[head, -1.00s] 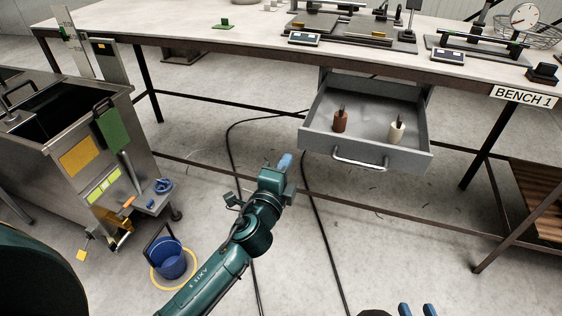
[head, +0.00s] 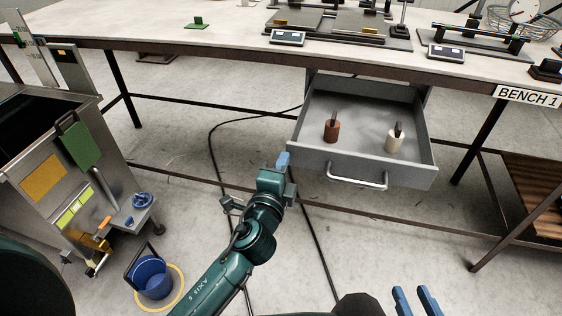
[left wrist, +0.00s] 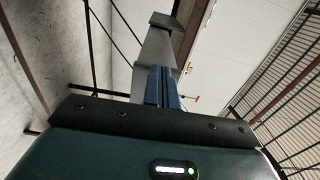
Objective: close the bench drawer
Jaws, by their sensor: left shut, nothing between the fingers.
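The grey bench drawer (head: 310,160) hangs pulled out under the bench, with a silver bar handle (head: 357,181) on its front. A brown-handled item (head: 331,131) and a cream-handled item (head: 394,142) stand in it. My left gripper (head: 283,160) is shut and empty, its blue fingertips by the left end of the drawer front; whether they touch it I cannot tell. In the left wrist view the shut blue fingers (left wrist: 162,88) point toward a grey panel (left wrist: 158,50), likely the drawer. My right gripper (head: 416,300) is at the bottom edge, its two blue fingers apart with nothing between them.
The bench top (head: 225,40) carries scales and fixtures above the drawer. A steel cart (head: 45,180) stands at the left, with a blue bucket (head: 150,277) on the floor by it. Dark cables run across the floor below the drawer. The floor before the drawer is otherwise clear.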

